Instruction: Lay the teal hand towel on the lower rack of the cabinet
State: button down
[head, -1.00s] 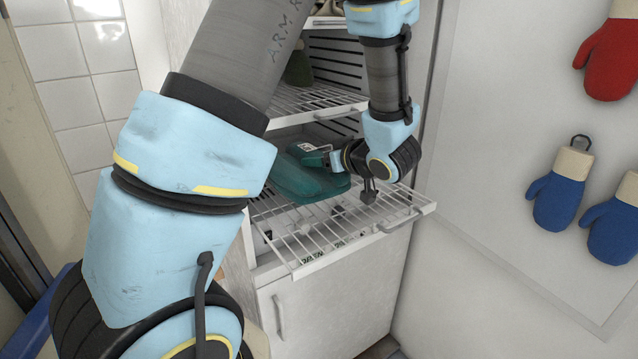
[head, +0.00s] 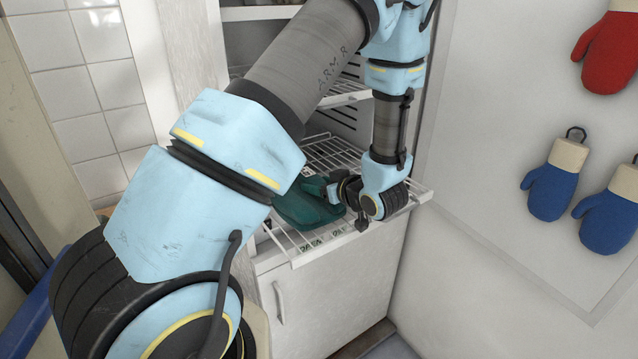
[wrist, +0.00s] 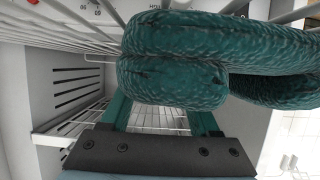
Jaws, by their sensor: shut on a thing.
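The teal hand towel (head: 300,211) is folded and hangs from my gripper (head: 322,190), low over the lower rack (head: 293,245). That rack is white wire and is pulled out of the cabinet (head: 335,285). In the wrist view the thick folded towel (wrist: 172,75) fills the upper middle, in front of the finger ends, with rack wires close beside it. My gripper is shut on the towel. My arm hides part of the rack, and I cannot tell whether the towel touches the wires.
A higher wire rack (head: 352,97) sits inside the cabinet above. The cabinet's side wall (head: 188,80) stands at left. Blue mitts (head: 553,180) and a red mitt (head: 608,50) hang on the wall at right. Wires behind the towel look bare.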

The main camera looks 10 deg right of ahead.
jog(key=shift+f, duration=0.1)
jog(key=c, duration=0.6)
grip_release()
jog(key=shift+f, duration=0.1)
jog(key=o, duration=0.5)
